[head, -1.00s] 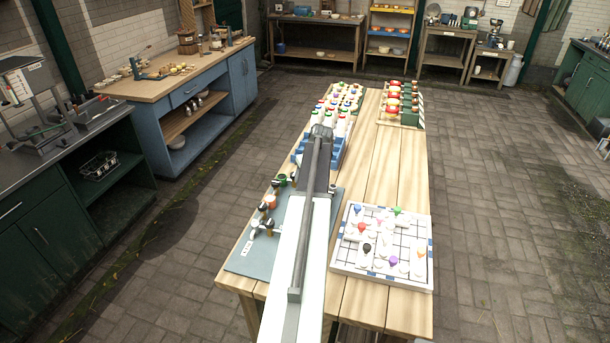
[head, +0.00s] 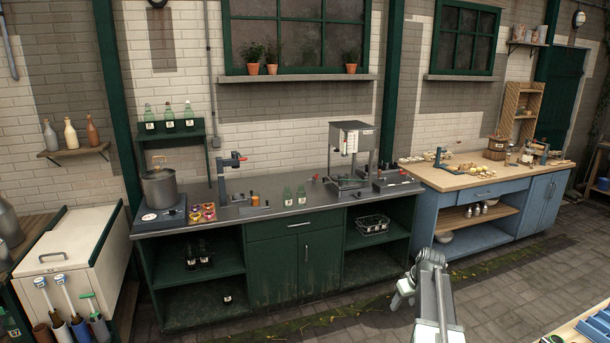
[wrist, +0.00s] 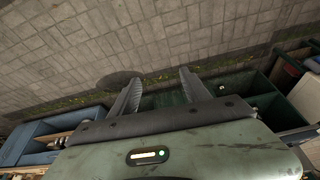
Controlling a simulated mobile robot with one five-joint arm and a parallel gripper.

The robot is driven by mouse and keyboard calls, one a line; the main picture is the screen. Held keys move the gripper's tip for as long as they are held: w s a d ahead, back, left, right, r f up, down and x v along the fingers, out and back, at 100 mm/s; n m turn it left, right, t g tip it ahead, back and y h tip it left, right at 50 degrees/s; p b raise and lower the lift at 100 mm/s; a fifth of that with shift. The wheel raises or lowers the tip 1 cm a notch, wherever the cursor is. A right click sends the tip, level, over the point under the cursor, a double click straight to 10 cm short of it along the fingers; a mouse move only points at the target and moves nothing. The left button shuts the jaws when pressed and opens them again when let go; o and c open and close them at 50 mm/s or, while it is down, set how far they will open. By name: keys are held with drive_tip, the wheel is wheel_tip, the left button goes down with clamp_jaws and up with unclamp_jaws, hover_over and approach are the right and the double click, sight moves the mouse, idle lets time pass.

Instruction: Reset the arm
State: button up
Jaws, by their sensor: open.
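My gripper (wrist: 160,92) shows in the wrist view with its two dark ribbed fingers spread apart. Nothing is between them; only paving and the foot of the green cabinets lie beyond. In the head view my arm rises from the bottom edge, right of centre. Its end (head: 404,292) hangs over the paved floor in front of the green counter, apart from it. The fingertips are hard to make out in the head view.
A green counter (head: 293,222) with open shelves stands against the brick wall. A blue workbench (head: 480,202) is to its right. A white chest (head: 75,258) is at left. A wooden table's corner (head: 572,328) enters at lower right. The paving between is clear.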

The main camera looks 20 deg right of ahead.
drive_tip(key=a+f+n+g+y, duration=0.1)
drive_tip(key=a+n+g, duration=0.15)
drive_tip(key=a, duration=2.75)
drive_tip(key=s+a+f, duration=0.1)
drive_tip(key=s+a, duration=0.4)
drive_tip(key=a, duration=0.5)
drive_tip(key=s+d+m+g+h, duration=0.1)
drive_tip(key=s+m, duration=0.1)
drive_tip(key=s, duration=0.4)
drive_tip(key=shift+d+b, duration=0.15)
drive_tip(key=shift+b, duration=0.15)
drive_tip(key=shift+m+g, duration=0.25)
drive_tip(key=c, duration=0.4)
drive_tip(key=shift+d, duration=0.1)
